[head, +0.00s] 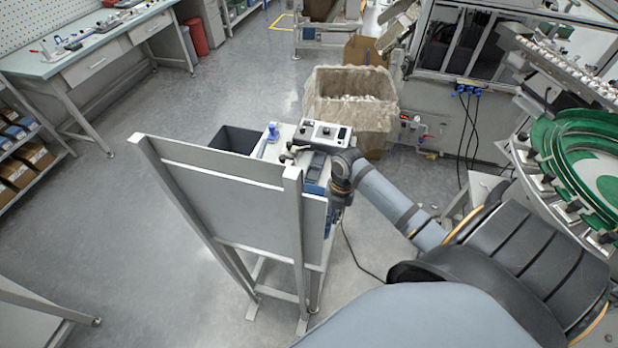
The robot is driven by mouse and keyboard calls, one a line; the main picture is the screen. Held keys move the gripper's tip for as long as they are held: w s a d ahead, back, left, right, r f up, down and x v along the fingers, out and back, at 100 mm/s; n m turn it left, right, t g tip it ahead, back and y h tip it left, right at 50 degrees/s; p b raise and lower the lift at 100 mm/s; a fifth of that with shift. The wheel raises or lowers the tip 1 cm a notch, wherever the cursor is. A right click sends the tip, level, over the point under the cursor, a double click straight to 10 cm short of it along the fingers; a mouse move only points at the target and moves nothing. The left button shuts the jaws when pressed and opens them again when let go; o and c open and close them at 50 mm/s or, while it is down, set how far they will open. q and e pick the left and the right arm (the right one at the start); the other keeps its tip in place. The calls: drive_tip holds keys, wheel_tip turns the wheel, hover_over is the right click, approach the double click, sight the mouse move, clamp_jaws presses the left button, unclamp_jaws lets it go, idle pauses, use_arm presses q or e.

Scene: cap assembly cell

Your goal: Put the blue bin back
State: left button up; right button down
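A small patch of blue (315,190), which may be part of the blue bin, shows at the right side of the grey stand, below its top. The stand's panel and my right arm hide most of it, so its shape and contents are unclear. My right arm reaches in from the right, its wrist over the stand's right edge. My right gripper (290,154) seems to be the small dark shape over the stand's top. It is too small to tell whether its fingers are open or shut, and I see nothing clearly held. My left gripper is out of view.
The grey stand (225,205) has a control box (322,134) on top and a dark open bin (236,139) at its left. A large worn container (350,112) stands behind. A green bowl feeder (585,160) is at right. The floor at left is clear.

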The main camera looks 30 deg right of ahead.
drive_tip(key=a+f+p, duration=0.1)
drive_tip(key=a+f, duration=0.2)
drive_tip(key=w+a+f, duration=0.1)
drive_tip(key=a+f, duration=0.2)
drive_tip(key=shift+w+a+p, duration=0.1)
drive_tip(key=shift+a+p, duration=0.05)
drive_tip(key=shift+p, duration=0.2)
drive_tip(key=shift+a+f, duration=0.15)
drive_tip(key=shift+f, duration=0.6)
drive_tip(key=shift+a+f, duration=0.15)
drive_tip(key=shift+f, duration=1.05)
drive_tip(key=shift+f, duration=0.1)
drive_tip(key=c, duration=1.5)
unclamp_jaws()
drive_tip(key=r, duration=0.4)
drive_tip(key=d+r, duration=0.1)
drive_tip(key=r, duration=0.3)
drive_tip(key=r+b, duration=0.1)
drive_tip(key=r, duration=0.3)
drive_tip(key=shift+w+d+r, duration=0.1)
drive_tip(key=shift+w+d, duration=0.1)
drive_tip(key=shift+d, duration=0.1)
